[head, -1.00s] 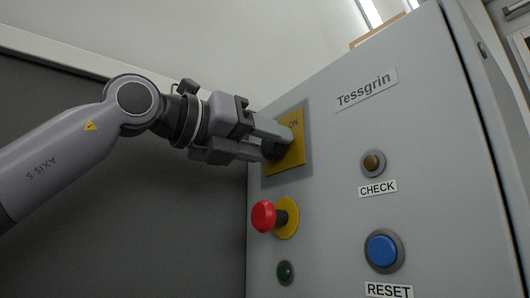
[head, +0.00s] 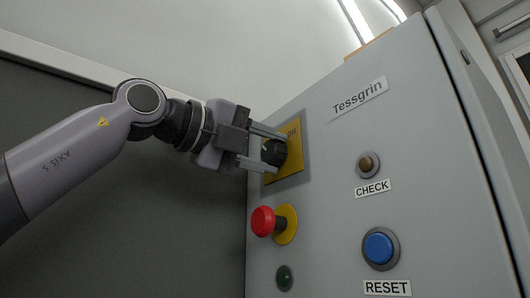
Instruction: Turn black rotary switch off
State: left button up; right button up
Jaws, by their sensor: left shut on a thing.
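The black rotary switch (head: 272,153) sits on a yellow plate (head: 286,177) on the front of the grey cabinet. Letters that look like "ON" show at the plate's upper part, partly covered by a finger. My left gripper (head: 280,150) reaches in from the left. Its two fingers lie above and below the switch's knob and are shut on it. The knob shows between the fingers; its exact pointing direction is hard to tell. My right gripper is not in view.
Just below the switch, a red mushroom button (head: 264,221) sticks out on a yellow base. A dark green lamp (head: 285,277) is under it. To the right are a brown CHECK lamp (head: 368,165) and a blue RESET button (head: 380,248). A dark panel (head: 150,230) is at left.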

pick_arm(q)
jog(key=shift+r, duration=0.1)
dwell(0.5)
jog(key=o, duration=1.1)
jog(key=shift+c, duration=0.2)
jog(key=shift+a, duration=0.1)
jog(key=shift+s+a, duration=0.2)
jog(key=shift+a, duration=0.05)
jog(key=b+v, duration=0.2)
jog(key=v, duration=0.4)
jog(key=shift+a, duration=0.15)
jog(key=shift+s, duration=0.15)
